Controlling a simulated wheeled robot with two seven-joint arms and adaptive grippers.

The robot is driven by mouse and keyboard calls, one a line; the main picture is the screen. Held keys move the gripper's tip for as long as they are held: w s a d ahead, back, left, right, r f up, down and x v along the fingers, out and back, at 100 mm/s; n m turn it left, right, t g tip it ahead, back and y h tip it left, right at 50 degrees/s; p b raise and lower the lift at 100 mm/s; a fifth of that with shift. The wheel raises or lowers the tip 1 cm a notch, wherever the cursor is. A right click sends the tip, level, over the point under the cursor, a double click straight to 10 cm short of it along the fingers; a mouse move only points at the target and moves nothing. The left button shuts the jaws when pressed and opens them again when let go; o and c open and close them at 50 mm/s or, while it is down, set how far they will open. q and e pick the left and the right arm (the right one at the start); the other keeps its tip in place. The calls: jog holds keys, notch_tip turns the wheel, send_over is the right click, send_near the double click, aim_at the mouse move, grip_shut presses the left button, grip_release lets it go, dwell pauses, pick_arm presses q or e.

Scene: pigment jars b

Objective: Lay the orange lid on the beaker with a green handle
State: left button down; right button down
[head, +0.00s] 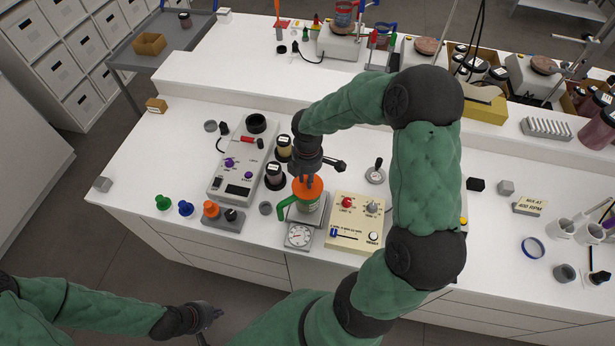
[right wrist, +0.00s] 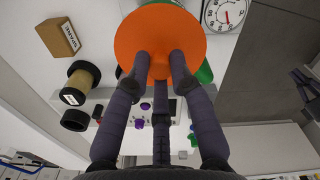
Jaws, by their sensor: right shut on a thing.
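The orange lid (head: 308,188) is a round disc, gripped from above by my right gripper (head: 308,177). In the right wrist view the fingers close on the middle of the lid (right wrist: 160,32). The beaker (head: 309,204) stands upright under the lid on a small scale. Its green handle (head: 285,208) points left; part of it shows beside the lid in the right wrist view (right wrist: 204,72). The lid hides the beaker's mouth, and I cannot tell whether it touches the rim. My left gripper (head: 208,314) is low at the front, away from the table; its opening is unclear.
The scale has a round dial (head: 299,235). A cream control box (head: 356,222) stands close on the right. A grey device (head: 240,165) and dark-lidded jars (head: 274,174) stand on the left. Green (head: 163,202) and blue (head: 186,208) knobbed pieces lie at the front left.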

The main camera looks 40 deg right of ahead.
jog(key=shift+f+b, duration=0.5)
jog(key=shift+f, duration=0.25)
jog(key=c, duration=1)
grip_release()
jog(key=shift+r, duration=0.15)
jog(key=shift+r+p, duration=2.5)
jog(key=shift+r, duration=0.45)
jog(key=shift+f, duration=0.1)
